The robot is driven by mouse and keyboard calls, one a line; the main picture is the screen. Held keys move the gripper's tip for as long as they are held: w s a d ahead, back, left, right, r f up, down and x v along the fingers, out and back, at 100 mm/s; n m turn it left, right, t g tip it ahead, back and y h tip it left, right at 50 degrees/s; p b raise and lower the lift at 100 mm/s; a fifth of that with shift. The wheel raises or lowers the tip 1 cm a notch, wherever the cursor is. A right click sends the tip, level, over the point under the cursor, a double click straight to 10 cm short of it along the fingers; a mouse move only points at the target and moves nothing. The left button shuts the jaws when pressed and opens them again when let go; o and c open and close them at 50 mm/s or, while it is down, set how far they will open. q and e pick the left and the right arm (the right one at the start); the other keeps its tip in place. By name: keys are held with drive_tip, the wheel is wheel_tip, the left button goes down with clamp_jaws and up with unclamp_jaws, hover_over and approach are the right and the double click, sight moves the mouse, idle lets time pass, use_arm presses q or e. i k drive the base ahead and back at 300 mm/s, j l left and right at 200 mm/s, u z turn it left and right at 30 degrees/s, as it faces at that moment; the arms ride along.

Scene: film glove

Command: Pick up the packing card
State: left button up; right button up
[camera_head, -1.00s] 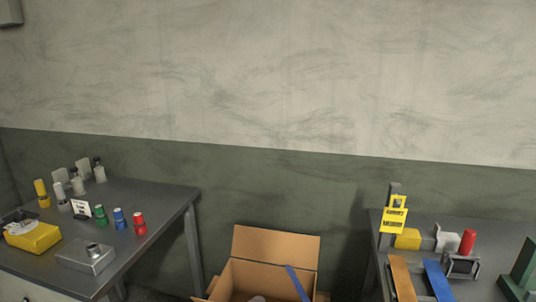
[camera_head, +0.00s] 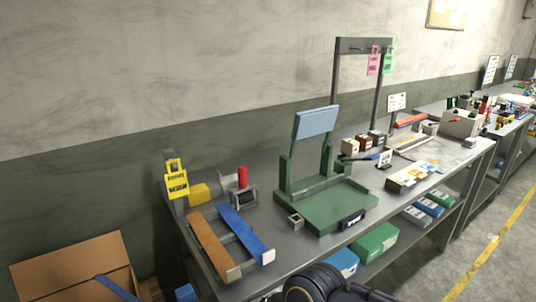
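I cannot read which card is the packing card. A pink card (camera_head: 373,62) and a green card (camera_head: 388,60) hang from the crossbar of a dark frame at the back of the workbench. A dark rounded part, apparently one of my arm links, shows at the bottom edge. Neither gripper's fingers are in view.
The grey workbench (camera_head: 295,250) holds a green fixture (camera_head: 325,205), an orange-brown strip (camera_head: 210,245), a blue strip (camera_head: 246,232) and small boxes. An open cardboard box (camera_head: 75,268) stands at lower left. Open floor (camera_head: 440,240) lies at right.

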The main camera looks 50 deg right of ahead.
sight(384, 160)
drive_tip(key=z, duration=2.45)
drive_tip(key=u, duration=0.4)
drive_tip(key=i+l+u, duration=0.15)
drive_tip(key=u, duration=0.2)
drive_tip(key=i+l+u, duration=0.15)
drive_tip(key=l+u, duration=0.2)
drive_tip(key=i+l+u, duration=0.1)
drive_tip(key=l+u, duration=0.25)
drive_tip(key=i+l, duration=0.15)
drive_tip(key=l, duration=0.2)
drive_tip(key=i+l+u, duration=0.1)
drive_tip(key=l, duration=0.25)
drive_tip(key=i+l, duration=0.25)
drive_tip(key=i+l+u, duration=0.15)
drive_tip(key=l, duration=0.3)
drive_tip(key=i+l, duration=0.15)
drive_tip(key=l, duration=0.25)
drive_tip(key=i+l+u, duration=0.1)
drive_tip(key=l, duration=0.25)
drive_tip(key=i+l, duration=0.15)
drive_tip(key=l, duration=0.25)
